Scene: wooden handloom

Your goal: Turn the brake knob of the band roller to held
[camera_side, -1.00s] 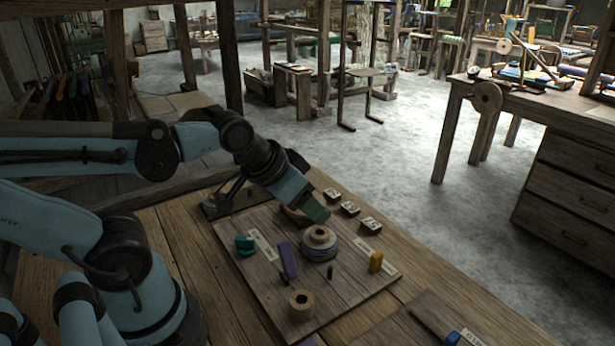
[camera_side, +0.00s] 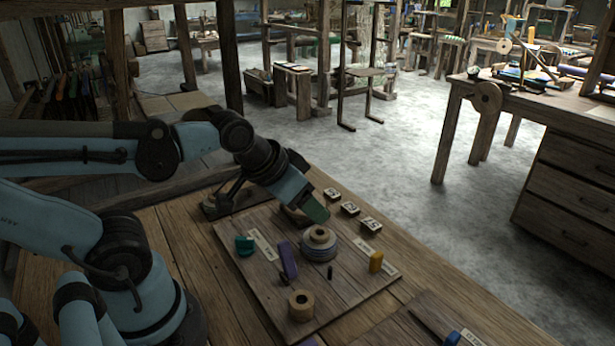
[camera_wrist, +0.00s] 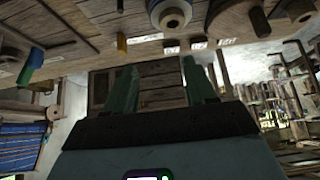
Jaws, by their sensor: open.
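My gripper (camera_side: 313,212) is open and empty; its two green fingers also show in the wrist view (camera_wrist: 160,78). It hovers behind the wound spool (camera_side: 319,246) on the wooden board (camera_side: 262,279). The spool shows at the top of the wrist view (camera_wrist: 170,14). A yellow knob (camera_side: 376,261) stands right of the spool and a teal knob (camera_side: 244,245) to its left, each beside a pale label. A purple upright piece (camera_side: 287,259) stands just left of the spool. I cannot read the labels, so which knob is the band roller's brake is unclear.
A wooden ring-shaped piece (camera_side: 301,305) and a short dark peg (camera_side: 331,273) stand at the front of the board. Several numbered blocks (camera_side: 350,208) lie along the bench's back edge. A second board with a blue knob (camera_side: 453,338) is at the front right.

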